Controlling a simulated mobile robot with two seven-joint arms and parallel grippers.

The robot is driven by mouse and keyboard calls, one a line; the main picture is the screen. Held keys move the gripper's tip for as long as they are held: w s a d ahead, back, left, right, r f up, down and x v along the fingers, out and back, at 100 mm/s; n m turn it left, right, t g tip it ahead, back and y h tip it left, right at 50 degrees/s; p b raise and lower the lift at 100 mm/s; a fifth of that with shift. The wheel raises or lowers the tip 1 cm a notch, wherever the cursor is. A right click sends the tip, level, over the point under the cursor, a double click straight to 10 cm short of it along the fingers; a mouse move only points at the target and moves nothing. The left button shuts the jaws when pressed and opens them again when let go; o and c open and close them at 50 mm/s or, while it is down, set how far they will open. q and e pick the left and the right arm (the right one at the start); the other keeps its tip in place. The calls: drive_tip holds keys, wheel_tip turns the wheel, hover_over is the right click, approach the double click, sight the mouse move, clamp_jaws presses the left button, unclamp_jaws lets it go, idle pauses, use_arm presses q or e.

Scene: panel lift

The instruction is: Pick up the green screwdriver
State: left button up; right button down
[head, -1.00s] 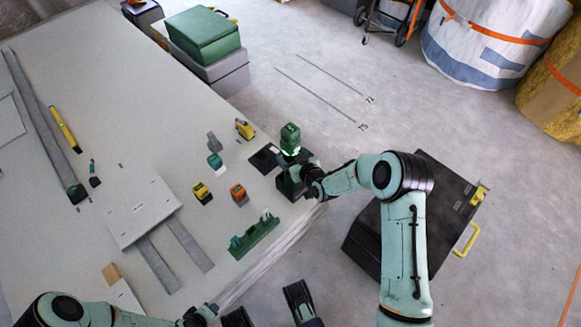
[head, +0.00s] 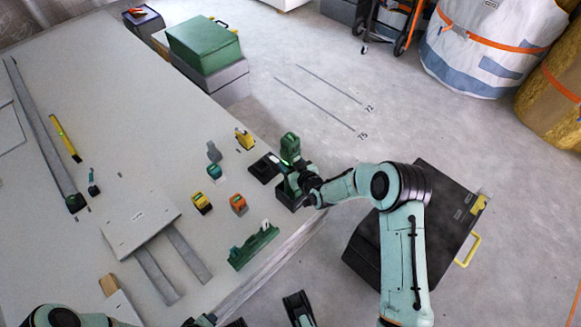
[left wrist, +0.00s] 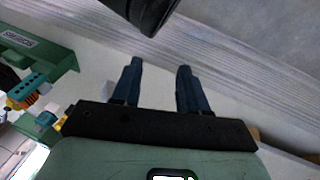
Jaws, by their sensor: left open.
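I cannot tell for sure which thing is the green screwdriver. A small teal-and-black tool (head: 93,182) lies at the left of the table. A green rack (head: 253,246) stands near the table's front edge with small items in it; it also shows in the left wrist view (left wrist: 52,58), beside a teal-and-yellow item (left wrist: 27,91). My left gripper (left wrist: 157,80) is open and empty over the table edge; only part of it (head: 203,320) shows in the head view. My right gripper (head: 301,178) is beside an upright green device (head: 290,150); its fingers are too small to judge.
A pale panel (head: 140,222) lies on the table (head: 150,110), with grey strips beneath. Yellow (head: 202,203) and orange (head: 238,204) tools stand near the rack. A yellow level (head: 66,138) lies at left. A black case (head: 365,240) stands on the floor.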

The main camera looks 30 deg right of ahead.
use_arm(q)
drive_tip(key=s+d+r+g+h+p, duration=0.1)
drive_tip(key=s+d+r+g+p, duration=0.1)
drive_tip(key=s, duration=0.4)
wheel_tip(320, 180, up, 3)
drive_tip(key=shift+s+d+f+m+p, duration=0.25)
drive_tip(key=shift+d+p, duration=0.4)
drive_tip(key=shift+p, duration=0.35)
use_arm(e)
wheel_tip(320, 180, up, 20)
drive_tip(key=shift+r, duration=0.15)
